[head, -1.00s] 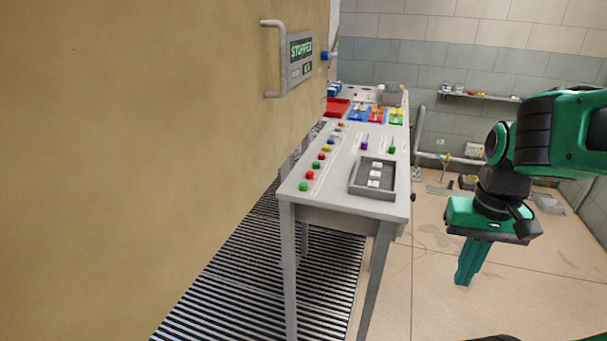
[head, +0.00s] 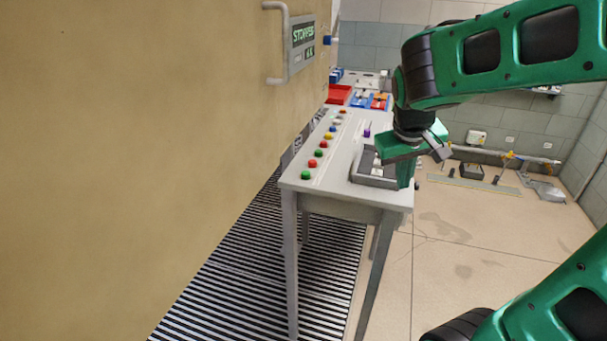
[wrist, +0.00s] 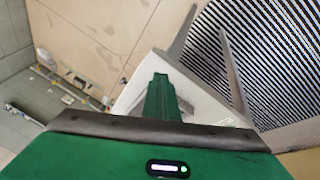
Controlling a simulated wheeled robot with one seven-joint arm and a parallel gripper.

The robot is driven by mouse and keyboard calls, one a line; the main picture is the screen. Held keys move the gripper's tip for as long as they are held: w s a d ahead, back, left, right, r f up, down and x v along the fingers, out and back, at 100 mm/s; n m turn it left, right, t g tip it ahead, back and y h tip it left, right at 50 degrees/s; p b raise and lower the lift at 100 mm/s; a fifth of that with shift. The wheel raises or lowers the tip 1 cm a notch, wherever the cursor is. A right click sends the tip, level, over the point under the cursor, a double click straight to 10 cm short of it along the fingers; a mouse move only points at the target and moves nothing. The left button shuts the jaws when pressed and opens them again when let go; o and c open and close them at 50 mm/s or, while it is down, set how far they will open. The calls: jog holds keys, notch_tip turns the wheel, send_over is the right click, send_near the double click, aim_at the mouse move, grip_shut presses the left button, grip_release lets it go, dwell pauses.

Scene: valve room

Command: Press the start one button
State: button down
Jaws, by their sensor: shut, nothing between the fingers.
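A row of coloured buttons runs along the left side of the grey table top in the head view. The nearest is a green button (head: 306,176), then a red button (head: 312,163), then another green button (head: 318,153). Their labels are too small to read, so I cannot tell which is start one. My gripper (head: 404,180) is shut and empty, fingers pointing down, at the table's right edge and apart from the buttons. In the wrist view the shut fingers (wrist: 160,82) show against the table; no buttons are visible there.
The grey table (head: 325,180) stands beside a tan wall. A grey tray (head: 365,180) on it is partly hidden by my gripper. A purple-topped switch (head: 367,130) stands behind it. A display (head: 303,45) and handle are on the wall. Red and blue bins (head: 339,94) are farther back.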

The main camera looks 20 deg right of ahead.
jog(key=w+a+r+n+t, duration=0.2)
jog(key=w+a+r+n, duration=0.1)
jog(key=w+a, duration=0.5)
jog(key=w+a+r+n+t, duration=0.2)
jog(key=w+a+t, duration=0.1)
jog(key=w+a, duration=0.6)
jog(key=shift+w+r+n+h, duration=0.3)
jog(key=shift+w+r+n, duration=0.1)
jog(key=shift+w, duration=0.6)
jog(key=shift+f, duration=0.1)
send_over(305, 178)
jog(key=shift+f, duration=4.3)
jog(key=shift+d+f, duration=0.1)
jog(key=shift+f, duration=0.1)
jog(key=shift+f, duration=0.2)
jog(key=shift+f, duration=0.45)
jog(key=shift+r, duration=0.9)
